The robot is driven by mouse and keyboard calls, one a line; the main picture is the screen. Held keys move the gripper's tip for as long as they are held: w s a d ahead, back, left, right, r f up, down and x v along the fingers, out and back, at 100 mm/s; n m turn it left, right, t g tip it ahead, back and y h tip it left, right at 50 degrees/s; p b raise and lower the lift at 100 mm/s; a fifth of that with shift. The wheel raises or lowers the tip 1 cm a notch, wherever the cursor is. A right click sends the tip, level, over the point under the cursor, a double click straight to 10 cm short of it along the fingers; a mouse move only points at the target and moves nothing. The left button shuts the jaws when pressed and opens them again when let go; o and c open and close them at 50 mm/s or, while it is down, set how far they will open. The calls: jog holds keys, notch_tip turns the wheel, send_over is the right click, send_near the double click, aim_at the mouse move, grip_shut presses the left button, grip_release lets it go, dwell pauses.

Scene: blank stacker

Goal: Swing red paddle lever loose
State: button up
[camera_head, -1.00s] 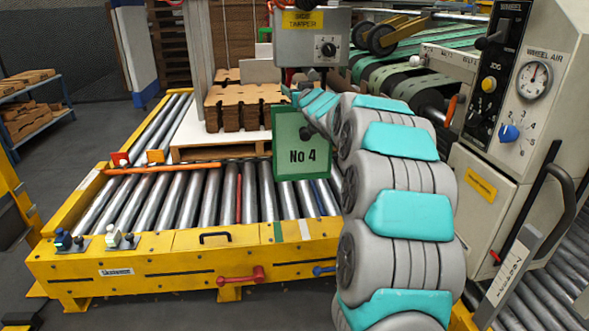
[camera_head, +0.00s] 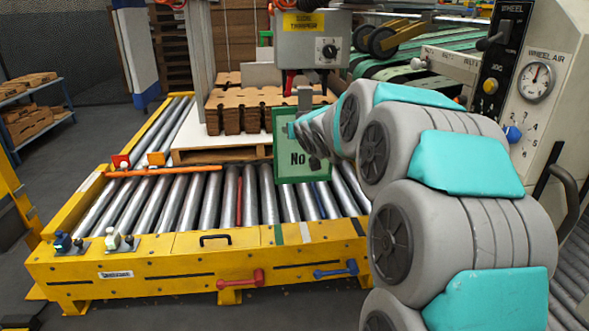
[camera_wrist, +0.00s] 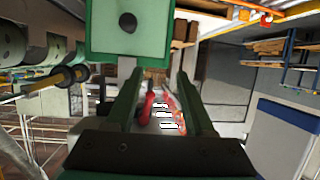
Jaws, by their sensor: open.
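A red upright piece (camera_head: 289,83), probably the paddle lever, shows below the grey control box (camera_head: 313,46), close to the end of my arm. In the wrist view a red lever-like part (camera_wrist: 148,106) shows between the two dark green fingers of my gripper (camera_wrist: 160,85), nearer the left finger. The fingers are apart. I cannot tell whether either touches it. In the head view my arm comes in from the lower right, and its end is in front of the green "No 4" sign (camera_head: 290,172), so the fingertips are hard to make out.
Another red handle (camera_head: 240,281) and a blue handle (camera_head: 336,269) sit on the front of the yellow roller frame (camera_head: 150,262). A stack of brown blanks (camera_head: 240,112) stands behind. A control cabinet (camera_head: 555,95) rises at right.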

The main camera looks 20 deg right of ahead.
jog(key=s+a+f+g, duration=0.4)
jog(key=s+f, duration=0.2)
jog(key=s, duration=0.3)
jog(key=shift+a+f, duration=0.2)
jog(key=shift+f, duration=0.1)
jog(key=shift+c, duration=0.3)
